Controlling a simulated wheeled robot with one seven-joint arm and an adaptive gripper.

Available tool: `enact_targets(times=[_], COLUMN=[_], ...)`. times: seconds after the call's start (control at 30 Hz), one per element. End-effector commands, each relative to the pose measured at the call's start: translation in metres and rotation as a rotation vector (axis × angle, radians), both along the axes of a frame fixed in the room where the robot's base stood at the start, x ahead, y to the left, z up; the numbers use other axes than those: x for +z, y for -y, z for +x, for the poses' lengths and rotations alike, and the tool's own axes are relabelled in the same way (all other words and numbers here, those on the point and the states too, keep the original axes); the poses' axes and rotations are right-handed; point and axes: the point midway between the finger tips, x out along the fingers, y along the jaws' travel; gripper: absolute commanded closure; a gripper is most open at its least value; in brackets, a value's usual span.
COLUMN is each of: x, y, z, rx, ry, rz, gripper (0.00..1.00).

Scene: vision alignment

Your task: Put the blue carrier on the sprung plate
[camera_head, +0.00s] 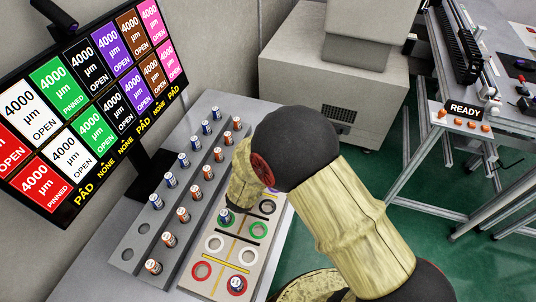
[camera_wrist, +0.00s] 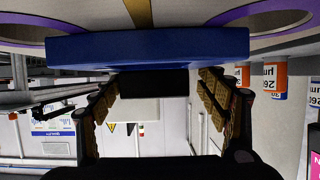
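The blue carrier (camera_wrist: 150,47) spans the upper part of the wrist view as a wide blue bar. A dark block under it fills the gap between the fingertips of my gripper (camera_wrist: 157,83), which look closed on it. The light plate (camera_head: 205,290) carries pairs of coloured rings, and I take it to be the sprung plate. Purple rings (camera_wrist: 275,16) show behind the carrier in the wrist view. I cannot tell whether the carrier touches the plate. In the head view my arm hides the carrier, fingertips and far rings.
A grey rack (camera_head: 140,217) holds several small labelled cylinders left of the plate. Cylinders stand in a green ring (camera_head: 219,217) and a red ring (camera_head: 244,290). A screen (camera_head: 95,110) stands left. A grey machine (camera_head: 310,85) stands behind; a READY bench (camera_head: 464,109) is right.

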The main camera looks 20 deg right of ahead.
Motion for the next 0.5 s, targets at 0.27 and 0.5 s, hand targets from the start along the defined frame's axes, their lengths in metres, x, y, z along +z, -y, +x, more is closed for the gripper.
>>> enact_targets(times=[0.27, 0.5], x=[-0.0001, 0.0050], y=[0.0000, -0.0003], z=[0.0000, -0.0001], rx=[0.000, 0.001], ry=[0.000, 0.001], rz=[0.000, 0.001], gripper=[0.16, 0.16])
